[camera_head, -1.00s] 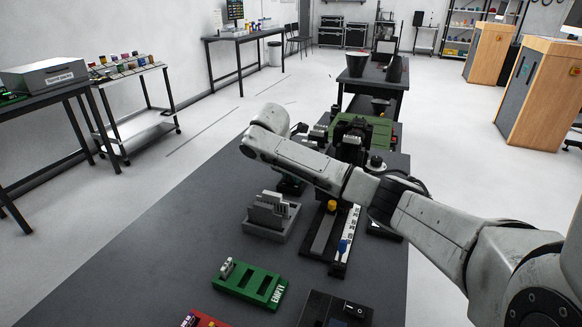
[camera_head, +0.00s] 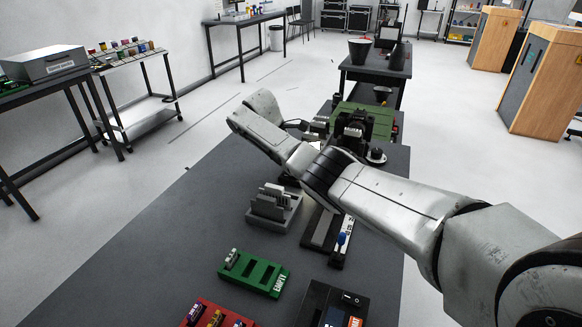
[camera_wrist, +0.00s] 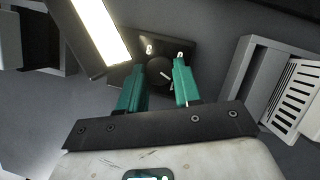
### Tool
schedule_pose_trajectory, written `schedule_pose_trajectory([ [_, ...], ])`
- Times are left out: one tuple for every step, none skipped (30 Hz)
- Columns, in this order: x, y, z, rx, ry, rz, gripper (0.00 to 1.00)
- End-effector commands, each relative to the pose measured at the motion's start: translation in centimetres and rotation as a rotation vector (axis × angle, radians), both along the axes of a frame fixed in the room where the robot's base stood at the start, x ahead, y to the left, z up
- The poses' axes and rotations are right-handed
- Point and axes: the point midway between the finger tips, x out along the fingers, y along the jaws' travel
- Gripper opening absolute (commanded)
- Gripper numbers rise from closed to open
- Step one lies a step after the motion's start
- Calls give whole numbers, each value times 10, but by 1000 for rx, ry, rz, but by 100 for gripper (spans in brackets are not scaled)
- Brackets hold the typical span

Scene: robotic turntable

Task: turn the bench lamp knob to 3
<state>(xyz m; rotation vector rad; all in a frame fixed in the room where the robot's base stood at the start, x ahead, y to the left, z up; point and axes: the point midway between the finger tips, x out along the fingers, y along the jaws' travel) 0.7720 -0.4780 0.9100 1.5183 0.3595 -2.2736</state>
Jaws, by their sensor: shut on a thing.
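In the wrist view, a dark round knob (camera_wrist: 158,71) with a pale pointer line sits on a dark base plate, with small white marks on the plate around it. The lamp's bright white light bar (camera_wrist: 101,30) lies just left of it, over part of the plate. My gripper (camera_wrist: 159,78) has its two teal fingers on either side of the knob, shut on it. The number the pointer faces is too small to read. In the head view my arm hides the gripper and the knob.
On the bench in the head view stand a grey slotted holder (camera_head: 274,208), a green tray (camera_head: 253,272), a red tray (camera_head: 214,313) and a black switch box (camera_head: 330,305). The bench's left side is clear.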

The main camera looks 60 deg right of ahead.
Motion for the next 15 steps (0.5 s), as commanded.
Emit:
schedule_pose_trajectory([
  [0,-1,-3,1,2,-33,3],
  [0,0,-3,0,1,-50,3],
  [0,-1,-3,0,2,-74,3],
  [0,-1,-2,0,2,-90,3],
  [0,-1,-3,0,2,-104,3],
  [0,-1,-2,0,2,-123,3],
  [0,-1,-2,0,2,-134,3],
  [0,-1,-2,-1,2,-145,3],
  [0,-2,-2,0,3,-159,3],
  [0,-2,-2,0,2,-168,3],
  [0,-2,-1,0,2,-176,3],
  [0,-2,-1,-1,2,-184,3],
  [0,-2,-1,-1,2,-190,3],
  [0,-2,0,0,2,-194,3],
  [0,-2,0,0,2,-199,3],
])
